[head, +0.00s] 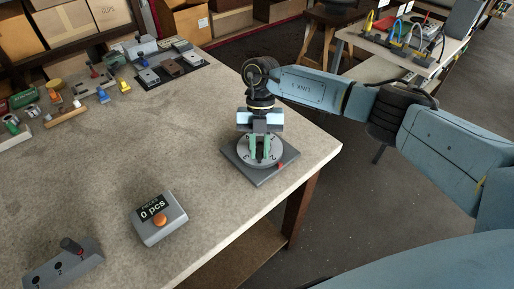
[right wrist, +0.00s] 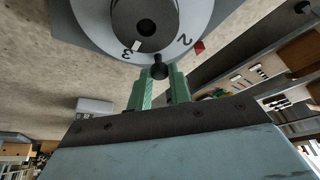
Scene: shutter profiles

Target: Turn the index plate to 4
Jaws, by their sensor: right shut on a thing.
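The index plate (head: 243,152) is a light grey disc with dark digits, on a dark square base (head: 262,178) near the table's right corner. In the right wrist view the index plate (right wrist: 185,22) shows the digits 2 and 3, and a red marker (right wrist: 199,47) sits at its rim beside the 2. The red marker also shows in the head view (head: 280,165). My right gripper (head: 262,158) points down over the plate. In the right wrist view its green fingers (right wrist: 160,82) are shut on a small black knob (right wrist: 159,71) at the plate's rim. My left gripper is out of view.
A grey counter box (head: 158,219) reading "0 pcs" with an orange button stands front left of the plate. A switch box (head: 65,262) with a dark lever is at the lower left. Several small parts and a dark tray (head: 165,80) lie farther back. The table between is clear.

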